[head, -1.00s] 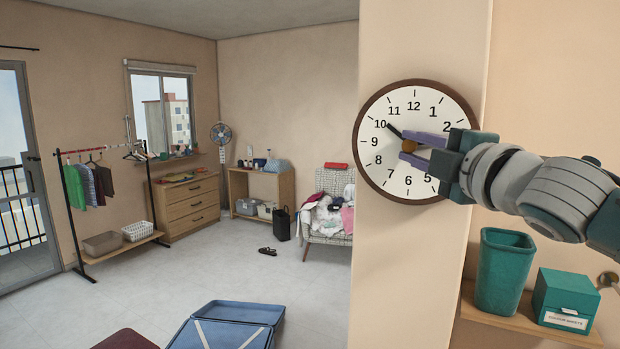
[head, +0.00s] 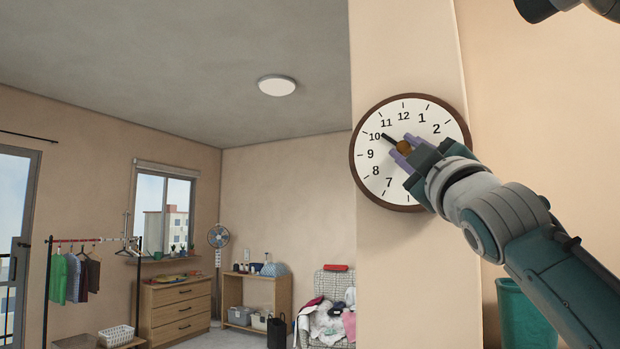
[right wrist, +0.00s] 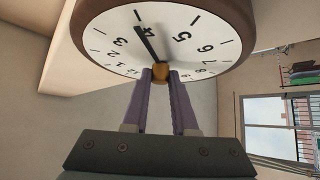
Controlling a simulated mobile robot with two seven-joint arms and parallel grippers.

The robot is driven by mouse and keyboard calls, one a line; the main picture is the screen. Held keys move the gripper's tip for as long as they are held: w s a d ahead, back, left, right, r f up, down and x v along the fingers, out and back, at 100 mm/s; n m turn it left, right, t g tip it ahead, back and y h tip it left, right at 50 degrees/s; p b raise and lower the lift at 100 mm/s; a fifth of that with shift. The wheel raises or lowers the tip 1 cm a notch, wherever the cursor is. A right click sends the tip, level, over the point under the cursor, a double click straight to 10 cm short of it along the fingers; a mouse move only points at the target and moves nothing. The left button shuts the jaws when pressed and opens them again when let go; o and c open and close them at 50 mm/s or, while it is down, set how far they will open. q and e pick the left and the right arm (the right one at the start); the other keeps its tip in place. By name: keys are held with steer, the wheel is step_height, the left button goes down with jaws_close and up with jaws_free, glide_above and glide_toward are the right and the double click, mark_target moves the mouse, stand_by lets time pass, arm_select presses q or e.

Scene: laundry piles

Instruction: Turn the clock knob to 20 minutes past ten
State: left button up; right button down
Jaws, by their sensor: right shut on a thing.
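The round white clock (head: 398,190) with a brown rim hangs on the pillar. A black hand (head: 390,138) points near the 10 in the head view. In the right wrist view a black hand (right wrist: 147,43) points near the 4. A small brass knob (head: 403,147) is at the clock's centre; it also shows in the right wrist view (right wrist: 160,72). My right gripper (head: 404,151) comes in from the lower right, its purple fingers shut on the knob. It hides the lower right numbers in the head view. My left gripper is not in view.
The pillar (head: 405,270) carries the clock. A teal bin (head: 525,315) shows partly behind my right arm. A clothes rack (head: 95,241), wooden drawers (head: 178,312) and a chair with laundry (head: 333,285) are far off. The space before the clock is clear apart from my arm.

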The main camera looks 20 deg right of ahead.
steer(key=shift+m+h, duration=0.3)
steer(key=c, duration=0.7)
jaws_free()
steer(key=b+v, duration=0.5)
steer(key=v, duration=0.5)
